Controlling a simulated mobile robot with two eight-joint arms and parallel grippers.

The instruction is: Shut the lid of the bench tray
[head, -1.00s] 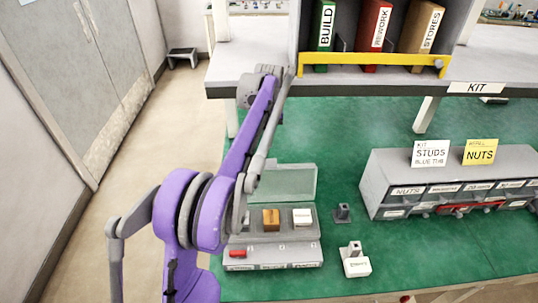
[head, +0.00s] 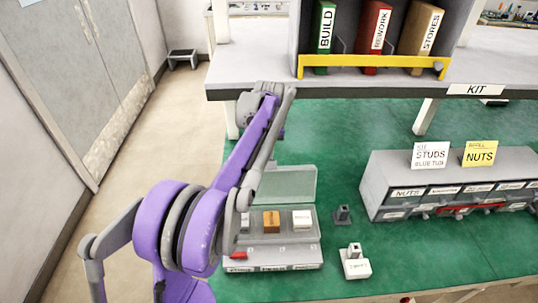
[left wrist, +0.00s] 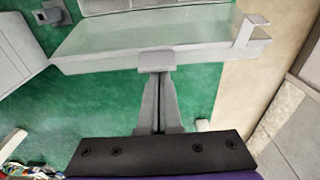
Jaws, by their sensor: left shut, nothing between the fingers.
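The bench tray (head: 275,256) is a light grey box near the left front of the green bench. Its translucent lid (head: 290,184) stands open, tilted up at the tray's far side. In the left wrist view the lid (left wrist: 200,38) spans the top of the picture. My left gripper (left wrist: 157,62) is shut and empty on the lid's far side, its tips near the middle of the lid's edge; I cannot tell whether they touch. In the head view my purple arm covers the tray's left part, and the fingers do not show clearly. My right gripper is not in view.
An orange block (head: 271,221) and a white block (head: 302,220) sit in the tray. A small grey fitting (head: 342,214) and a white labelled piece (head: 355,266) stand to its right. A grey drawer unit (head: 440,185) is further right. A shelf with binders overhangs the back.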

